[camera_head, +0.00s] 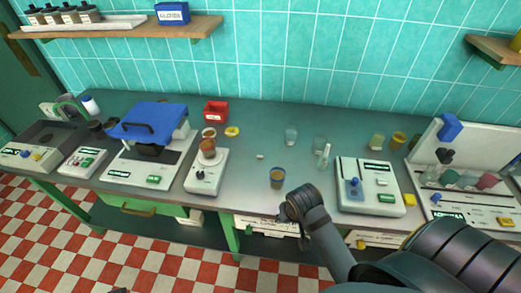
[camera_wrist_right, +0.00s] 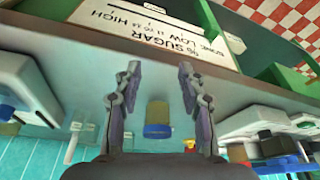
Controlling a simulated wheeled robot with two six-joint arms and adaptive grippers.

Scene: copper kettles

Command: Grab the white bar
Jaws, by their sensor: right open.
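A small white bar (camera_head: 260,156) lies on the grey bench in the head view, behind and left of a glass of amber liquid (camera_head: 277,178). I cannot make the bar out in the right wrist view. My right gripper (camera_wrist_right: 158,75) is open, with nothing between its fingers. In the right wrist view the amber glass (camera_wrist_right: 158,118) shows beyond and between the fingers. In the head view my right arm reaches the bench's front edge, and its fingers are not clearly seen. My left gripper is not in view.
A device with an orange-brown flask (camera_head: 205,174) stands left of the bar. Clear beakers (camera_head: 291,136) and a tube holder (camera_head: 325,155) stand to the right, beside a white scale-like device (camera_head: 368,187). A yellow ring (camera_head: 232,131) and red box (camera_head: 215,112) are behind. The bench around the bar is clear.

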